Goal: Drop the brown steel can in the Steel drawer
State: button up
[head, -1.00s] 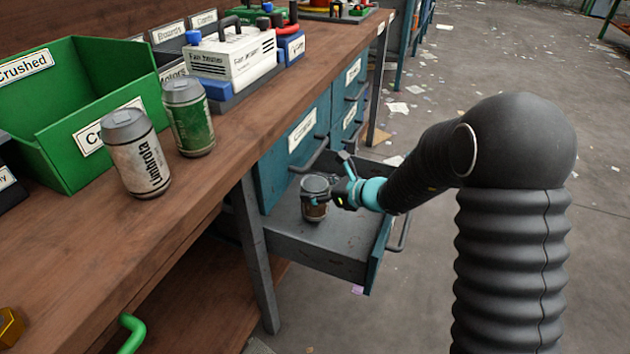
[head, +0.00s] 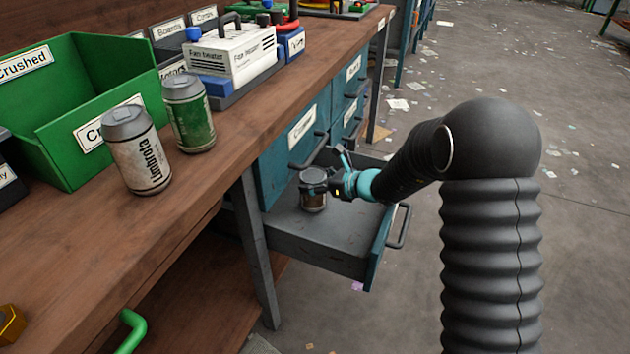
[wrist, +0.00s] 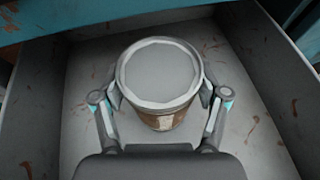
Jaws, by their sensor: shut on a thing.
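The brown can (head: 313,198) is upright inside the open grey drawer (head: 300,236) under the workbench. In the wrist view its grey lid (wrist: 160,72) faces me and its brown side (wrist: 165,122) shows below. My gripper (head: 318,186) is shut on the can, with one finger on each side near its top. The bare drawer floor (wrist: 85,130) surrounds the can. I cannot tell whether the can touches the floor. The open drawer's own label is not visible.
A white can (head: 137,150) and a green can (head: 189,114) stand on the bench by a green bin (head: 50,150) labelled Crushed. Closed teal drawers (head: 290,150) are above and behind. The bench edge is left of my arm.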

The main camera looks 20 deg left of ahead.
jog(key=shift+f+b, duration=0.3)
jog(key=shift+f, duration=0.05)
jog(key=o, duration=1.1)
jog(key=shift+r+p, duration=0.5)
jog(key=shift+p, duration=0.05)
jog(key=v, duration=1.2)
jog(key=shift+s+r, duration=0.1)
jog(key=shift+r, duration=0.1)
